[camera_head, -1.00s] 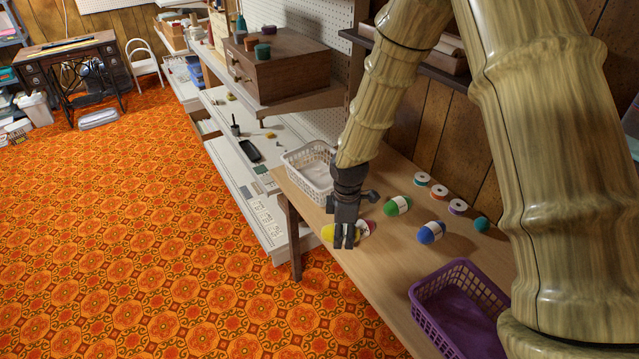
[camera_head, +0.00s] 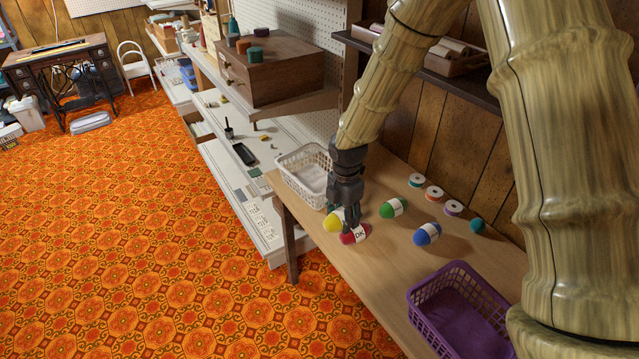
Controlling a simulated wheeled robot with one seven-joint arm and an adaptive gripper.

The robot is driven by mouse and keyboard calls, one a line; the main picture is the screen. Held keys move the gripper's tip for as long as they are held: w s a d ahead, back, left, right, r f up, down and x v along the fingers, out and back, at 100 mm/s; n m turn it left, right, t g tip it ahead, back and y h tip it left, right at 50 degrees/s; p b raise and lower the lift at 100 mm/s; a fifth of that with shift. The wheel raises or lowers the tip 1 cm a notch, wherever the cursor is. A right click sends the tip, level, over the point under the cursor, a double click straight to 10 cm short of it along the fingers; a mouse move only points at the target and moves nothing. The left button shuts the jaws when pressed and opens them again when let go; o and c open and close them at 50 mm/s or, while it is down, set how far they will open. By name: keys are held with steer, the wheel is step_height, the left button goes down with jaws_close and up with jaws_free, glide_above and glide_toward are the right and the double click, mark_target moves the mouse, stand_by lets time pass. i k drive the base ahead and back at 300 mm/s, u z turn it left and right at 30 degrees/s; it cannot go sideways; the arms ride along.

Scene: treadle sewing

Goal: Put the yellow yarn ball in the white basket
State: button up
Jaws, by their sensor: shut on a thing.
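The yellow yarn ball (camera_head: 333,221) is near the table's left edge, partly hidden by my gripper. My gripper (camera_head: 351,222) points down and is shut on the yellow ball, whose visible part shows left of the dark fingers. Whether the ball is clear of the tabletop is hard to tell. The white basket (camera_head: 287,180) stands at the far left end of the table, beyond the gripper. Its open top faces up and its pale inside shows.
A red yarn ball (camera_head: 350,239) lies close by the fingertips. A green ball (camera_head: 389,208), a blue ball (camera_head: 424,235) and several thread spools (camera_head: 434,194) lie to the right on the wooden table (camera_head: 375,270). A purple basket (camera_head: 424,318) stands nearer.

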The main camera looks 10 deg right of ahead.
mark_target(316, 189)
steer(key=i, duration=0.95)
steer(key=u, duration=0.05)
